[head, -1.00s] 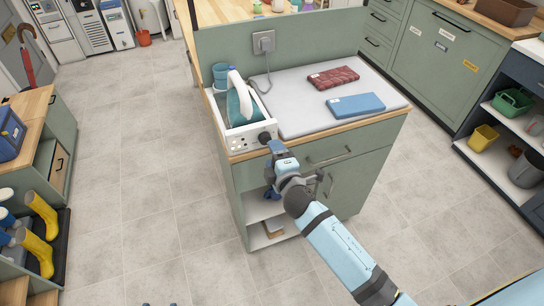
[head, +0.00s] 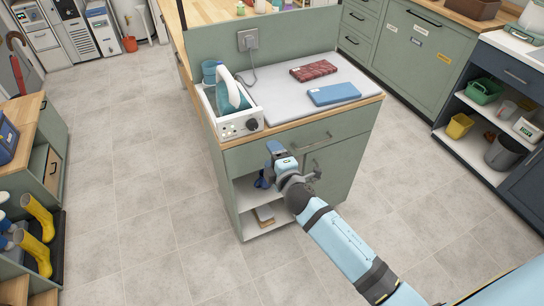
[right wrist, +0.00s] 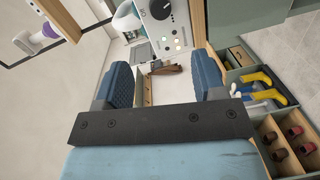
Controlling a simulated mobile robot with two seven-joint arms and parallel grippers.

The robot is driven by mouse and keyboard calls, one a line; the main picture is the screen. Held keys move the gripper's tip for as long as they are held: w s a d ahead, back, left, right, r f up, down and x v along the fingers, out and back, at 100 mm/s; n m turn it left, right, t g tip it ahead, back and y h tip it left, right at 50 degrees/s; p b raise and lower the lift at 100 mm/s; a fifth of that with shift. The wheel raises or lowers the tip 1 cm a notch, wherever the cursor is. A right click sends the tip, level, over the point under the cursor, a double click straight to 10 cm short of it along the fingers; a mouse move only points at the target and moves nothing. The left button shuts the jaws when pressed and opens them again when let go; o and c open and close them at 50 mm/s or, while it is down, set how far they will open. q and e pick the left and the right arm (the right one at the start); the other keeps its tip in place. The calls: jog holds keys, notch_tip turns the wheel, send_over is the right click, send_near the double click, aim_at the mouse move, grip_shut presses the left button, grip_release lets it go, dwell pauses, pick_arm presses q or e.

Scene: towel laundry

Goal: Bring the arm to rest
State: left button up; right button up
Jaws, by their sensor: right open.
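My right gripper (head: 266,166) is open and empty. It hangs in front of the green cabinet (head: 345,150), below the countertop edge, and in the head view it overlaps the open shelf. In the right wrist view its two blue fingers stand wide apart with nothing between them (right wrist: 163,80). Beyond them is the white iron station's front (right wrist: 170,35) with its dark knob. The iron station (head: 228,128) sits on the counter with a white and teal iron (head: 236,98) in it. My left gripper is not in view.
On the grey ironing pad (head: 280,98) lie a red folded towel (head: 313,70) and a blue folded towel (head: 334,94). A wooden bench with yellow boots (head: 38,218) is at the left. A dark shelf unit (head: 510,75) stands at the right. The tiled floor between is clear.

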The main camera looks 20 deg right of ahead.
jog(key=shift+w+f, duration=0.1)
jog(key=shift+w, duration=0.05)
jog(key=s+f+m+g+y+p, duration=0.1)
jog(key=s+f+m+g+p, duration=0.2)
jog(key=s+m, duration=0.4)
jog(key=s+a+f+m+g+y+p, duration=0.1)
jog(key=s+f+m+g+p, duration=0.2)
jog(key=s, duration=1.7)
jog(key=f+m, duration=0.1)
jog(key=m, duration=0.3)
jog(key=shift+a+f+y, duration=0.25)
jog(key=shift+y, duration=0.05)
jog(key=shift+s, duration=0.1)
